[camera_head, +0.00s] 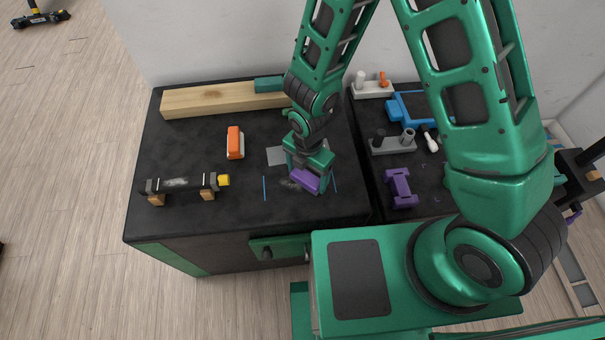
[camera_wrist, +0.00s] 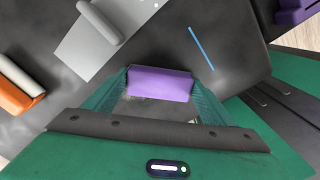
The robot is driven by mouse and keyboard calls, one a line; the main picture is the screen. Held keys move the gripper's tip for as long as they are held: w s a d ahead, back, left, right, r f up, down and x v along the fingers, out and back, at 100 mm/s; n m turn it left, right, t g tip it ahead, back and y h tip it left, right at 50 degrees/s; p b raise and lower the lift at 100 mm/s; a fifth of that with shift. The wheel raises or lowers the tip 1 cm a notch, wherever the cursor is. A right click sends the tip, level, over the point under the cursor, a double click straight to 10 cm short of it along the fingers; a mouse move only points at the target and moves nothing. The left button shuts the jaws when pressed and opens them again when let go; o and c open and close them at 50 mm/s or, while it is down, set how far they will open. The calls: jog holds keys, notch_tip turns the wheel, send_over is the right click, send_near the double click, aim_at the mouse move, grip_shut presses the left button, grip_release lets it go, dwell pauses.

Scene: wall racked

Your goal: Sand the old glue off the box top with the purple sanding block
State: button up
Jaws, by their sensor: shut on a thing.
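My gripper (camera_head: 308,172) is shut on the purple sanding block (camera_head: 305,181), low over the dark box top (camera_head: 215,205). The block also shows between the fingers in the wrist view (camera_wrist: 160,84). I cannot tell whether its underside touches the surface. A pale whitish patch of old glue (camera_head: 289,184) shows at the block's left side, partly hidden by block and gripper. A thin blue line (camera_head: 265,188) lies left of the patch and another (camera_head: 335,182) lies to the right. One blue line shows in the wrist view (camera_wrist: 201,48).
Behind the gripper lies a grey plate (camera_head: 276,156). An orange-and-white block (camera_head: 235,142), a dark bar on wooden supports (camera_head: 180,184) and a timber beam (camera_head: 215,99) share the top. A purple piece (camera_head: 400,188) and a blue tool (camera_head: 408,106) lie on the right-hand surface.

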jog(key=shift+d+f, duration=0.2)
jog(key=shift+d, duration=1.2)
jog(key=shift+a+r, duration=0.1)
jog(key=shift+a, duration=0.05)
jog(key=shift+a, duration=0.65)
jog(key=shift+s+a, duration=0.1)
jog(key=shift+a, duration=1.35)
jog(key=shift+r, duration=0.4)
jog(key=shift+s+a, duration=0.1)
jog(key=shift+a, duration=2.8)
